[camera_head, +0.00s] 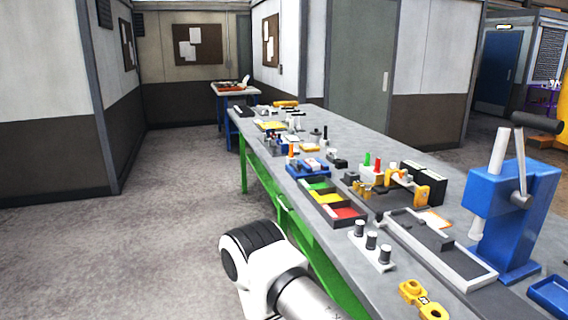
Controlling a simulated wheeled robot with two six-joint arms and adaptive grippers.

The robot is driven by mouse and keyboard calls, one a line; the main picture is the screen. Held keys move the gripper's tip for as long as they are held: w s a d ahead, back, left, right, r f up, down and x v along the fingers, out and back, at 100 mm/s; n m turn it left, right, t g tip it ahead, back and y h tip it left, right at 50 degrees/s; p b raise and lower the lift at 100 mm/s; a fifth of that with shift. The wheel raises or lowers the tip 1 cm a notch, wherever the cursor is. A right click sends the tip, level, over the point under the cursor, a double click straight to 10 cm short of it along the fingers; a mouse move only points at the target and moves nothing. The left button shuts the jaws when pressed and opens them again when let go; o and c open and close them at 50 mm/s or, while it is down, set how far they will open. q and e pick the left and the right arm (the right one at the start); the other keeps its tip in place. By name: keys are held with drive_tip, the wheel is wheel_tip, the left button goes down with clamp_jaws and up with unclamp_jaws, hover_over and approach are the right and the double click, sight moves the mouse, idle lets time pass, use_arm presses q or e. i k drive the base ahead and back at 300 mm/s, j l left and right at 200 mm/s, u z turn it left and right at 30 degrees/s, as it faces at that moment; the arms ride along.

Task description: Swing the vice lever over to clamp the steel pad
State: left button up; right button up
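No vice or steel pad can be made out for certain. A blue bench device (520,215) stands at the right of the bench, with a pale upright ram and a grey lever (521,178) topped by a dark cylindrical grip. Farther left, a small fixture with orange end pieces (431,187) sits beside black blocks; its details are too small to tell. A white and black link of one of my arms shows at the bottom centre, left of the bench. Neither of my grippers is in view.
The long grey bench (461,232) on green legs is crowded. It holds a tray with green, yellow and red compartments (365,219), a plate with dark-topped pegs (386,264), a grey tray (485,276) and yellow castings (411,288). The floor to the left is free.

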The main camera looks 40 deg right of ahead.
sight(299, 166)
drive_tip(key=i+l+z, duration=0.1)
drive_tip(key=i+z, duration=0.25)
drive_tip(key=i, duration=1.4)
drive_tip(key=i+z, duration=0.25)
drive_tip(key=z, duration=0.2)
drive_tip(key=i+j+z, duration=0.2)
drive_tip(key=z, duration=0.25)
drive_tip(key=i+j+z, duration=0.25)
drive_tip(key=z, duration=0.2)
drive_tip(key=i+j+z, duration=0.15)
drive_tip(key=j+z, duration=0.15)
drive_tip(key=z, duration=0.2)
drive_tip(key=i+j+z, duration=0.15)
drive_tip(key=j+z, duration=0.3)
drive_tip(key=l, duration=0.15)
